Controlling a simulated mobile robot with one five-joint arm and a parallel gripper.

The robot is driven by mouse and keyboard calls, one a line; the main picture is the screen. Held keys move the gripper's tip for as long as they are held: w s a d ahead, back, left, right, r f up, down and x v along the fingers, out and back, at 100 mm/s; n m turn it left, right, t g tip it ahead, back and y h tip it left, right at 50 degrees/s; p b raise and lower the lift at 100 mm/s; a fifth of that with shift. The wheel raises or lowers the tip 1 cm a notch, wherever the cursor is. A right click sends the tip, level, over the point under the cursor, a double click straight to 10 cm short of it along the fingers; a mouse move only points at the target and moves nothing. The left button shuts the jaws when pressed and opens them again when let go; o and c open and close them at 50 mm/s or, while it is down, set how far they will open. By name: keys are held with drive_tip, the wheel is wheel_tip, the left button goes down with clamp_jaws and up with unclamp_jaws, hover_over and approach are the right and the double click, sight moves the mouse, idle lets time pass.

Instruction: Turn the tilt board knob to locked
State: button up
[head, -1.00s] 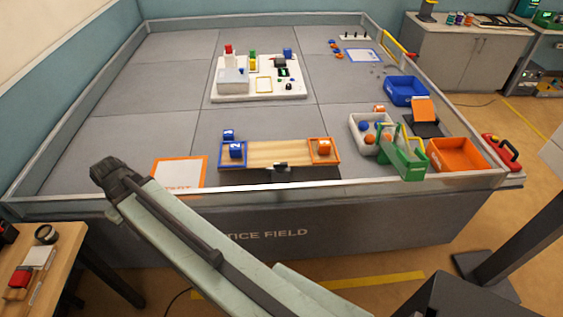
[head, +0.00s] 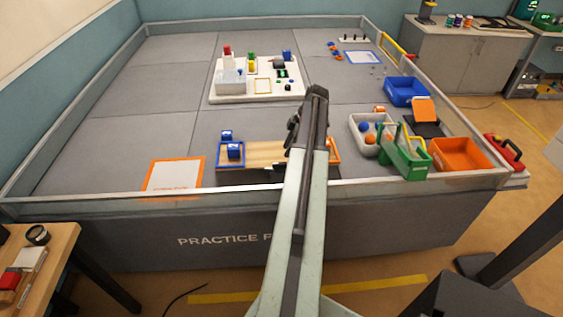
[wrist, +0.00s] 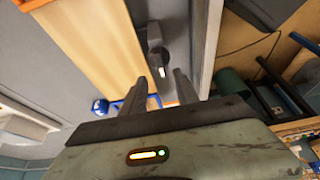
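The tilt board (head: 262,155) is a wooden plank with a blue end tray and an orange end tray (head: 335,152), near the front wall of the field. In the wrist view the plank (wrist: 90,45) runs diagonally at upper left. The dark knob (wrist: 155,40), with a white mark on its lower end, sits beside the plank's edge. My gripper (wrist: 157,80) is open, its two fingers apart and empty, with the knob ahead between the fingertips in the picture. They appear apart. In the head view my arm covers the board's right part and most of the knob.
The field's front wall (head: 400,187) runs close by. To the right are a white bin (head: 366,150), a green carrier (head: 405,160) and an orange bin (head: 460,155).

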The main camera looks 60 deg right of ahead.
sight(279, 163)
drive_tip(key=b+x, duration=0.7)
drive_tip(key=x, duration=0.1)
drive_tip(key=shift+r, duration=0.1)
clamp_jaws()
